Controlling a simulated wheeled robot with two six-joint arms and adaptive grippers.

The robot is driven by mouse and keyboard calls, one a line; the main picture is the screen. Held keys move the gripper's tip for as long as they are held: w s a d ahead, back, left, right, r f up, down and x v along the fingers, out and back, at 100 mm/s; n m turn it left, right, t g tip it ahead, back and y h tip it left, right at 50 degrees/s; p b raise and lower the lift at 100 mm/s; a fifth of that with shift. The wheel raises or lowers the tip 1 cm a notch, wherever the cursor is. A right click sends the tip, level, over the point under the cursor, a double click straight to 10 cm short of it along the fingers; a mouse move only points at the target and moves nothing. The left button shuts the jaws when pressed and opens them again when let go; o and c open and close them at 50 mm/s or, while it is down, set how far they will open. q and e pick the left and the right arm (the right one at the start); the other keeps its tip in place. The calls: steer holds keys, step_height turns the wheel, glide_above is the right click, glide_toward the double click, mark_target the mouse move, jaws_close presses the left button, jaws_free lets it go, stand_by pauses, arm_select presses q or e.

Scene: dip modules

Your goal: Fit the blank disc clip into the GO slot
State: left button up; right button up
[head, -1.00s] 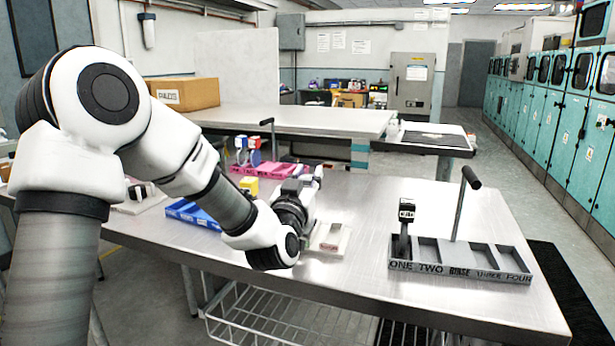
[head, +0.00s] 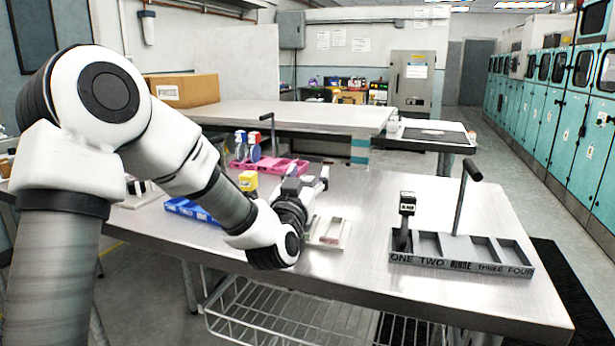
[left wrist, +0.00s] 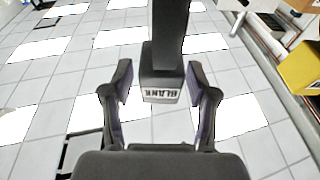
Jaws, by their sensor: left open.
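A dark clip (left wrist: 160,92) with a white label reading BLANK stands between the fingers of my left gripper (left wrist: 160,95) in the left wrist view. Gaps show on both sides of it, so the fingers are open and apart from it. In the head view my left gripper (head: 312,186) is over the table beside a small pale tray (head: 340,246) with red and green compartments. I cannot read a GO label, and my arm partly covers this tray. The clip's disc cannot be made out. My right gripper is not in view.
A grey tray (head: 460,267) marked ONE, TWO, THREE, FOUR stands at the right with a tall handle (head: 461,205) and a black clip (head: 406,208) in its left slot. A blue tray (head: 185,209), a yellow block (head: 248,181) and a pink tray (head: 285,166) lie behind my arm.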

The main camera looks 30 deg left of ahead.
arm_select(q)
step_height(320, 180, up, 10)
stand_by(0.3)
steer(key=shift+f, duration=0.1)
stand_by(0.3)
